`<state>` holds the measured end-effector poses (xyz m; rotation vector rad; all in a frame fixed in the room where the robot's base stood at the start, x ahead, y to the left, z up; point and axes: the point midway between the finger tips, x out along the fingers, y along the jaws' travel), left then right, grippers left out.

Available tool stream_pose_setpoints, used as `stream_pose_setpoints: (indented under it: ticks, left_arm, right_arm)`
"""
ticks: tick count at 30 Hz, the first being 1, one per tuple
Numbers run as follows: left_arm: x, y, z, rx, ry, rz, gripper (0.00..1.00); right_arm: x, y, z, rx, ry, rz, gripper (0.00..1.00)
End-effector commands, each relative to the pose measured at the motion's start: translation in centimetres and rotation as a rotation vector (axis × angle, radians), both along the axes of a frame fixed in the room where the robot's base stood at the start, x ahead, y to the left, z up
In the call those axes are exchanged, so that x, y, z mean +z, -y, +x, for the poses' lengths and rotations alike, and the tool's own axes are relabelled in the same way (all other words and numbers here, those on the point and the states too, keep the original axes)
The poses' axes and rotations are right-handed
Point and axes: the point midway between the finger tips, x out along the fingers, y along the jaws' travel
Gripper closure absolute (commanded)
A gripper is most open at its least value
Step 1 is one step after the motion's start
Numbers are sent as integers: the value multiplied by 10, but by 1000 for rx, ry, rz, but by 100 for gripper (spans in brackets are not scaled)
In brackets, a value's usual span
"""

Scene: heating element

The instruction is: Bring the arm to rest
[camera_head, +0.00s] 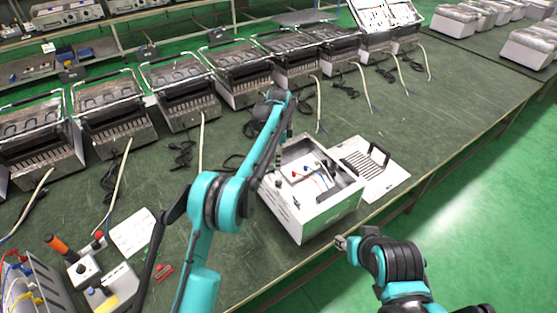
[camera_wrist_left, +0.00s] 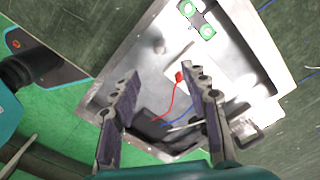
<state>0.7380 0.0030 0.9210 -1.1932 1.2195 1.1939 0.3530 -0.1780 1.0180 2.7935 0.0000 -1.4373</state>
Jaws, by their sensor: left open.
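My left arm reaches over the table in the head view. Its gripper is largely hidden behind the forearm there. In the left wrist view my left gripper (camera_wrist_left: 160,75) is open and empty, above the open heater box. That white box (camera_head: 322,215) stands near the table's front edge, with red and blue wires inside. The left wrist view shows its metal interior (camera_wrist_left: 150,45), a red wire (camera_wrist_left: 172,97) and a bracket with green-ringed holes (camera_wrist_left: 198,20). My right arm is at the lower right, off the table edge; its gripper (camera_head: 344,242) is too unclear to judge.
A white panel (camera_head: 393,180) with a black handle lies right of the box. Several heaters (camera_head: 180,92) with cords line the back of the green table (camera_head: 455,110). A paper (camera_head: 133,232), an orange-handled tool (camera_head: 57,245) and control boxes (camera_head: 83,270) are at the left. Green floor lies right.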

Motion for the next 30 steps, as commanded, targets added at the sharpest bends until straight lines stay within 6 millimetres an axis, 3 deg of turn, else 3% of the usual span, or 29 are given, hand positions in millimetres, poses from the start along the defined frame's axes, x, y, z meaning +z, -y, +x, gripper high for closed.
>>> stream_pose_setpoints:
  ticks: [10, 16, 24, 30]
  left_arm:
    - [4, -2, -1, 11, 4, -1, 55]
    - [45, -20, -16, 138, 51, -15, 55]
    - [117, -63, -69, 433, 158, -65, 55]
    - [152, -92, -123, 650, 232, -117, 55]
  right_arm:
    - [0, 0, 0, 0, 0, 0, 60]
    - [0, 0, 0, 0, 0, 0, 60]
    - [0, 0, 0, 0, 0, 0, 60]
    - [0, 0, 0, 0, 0, 0, 60]
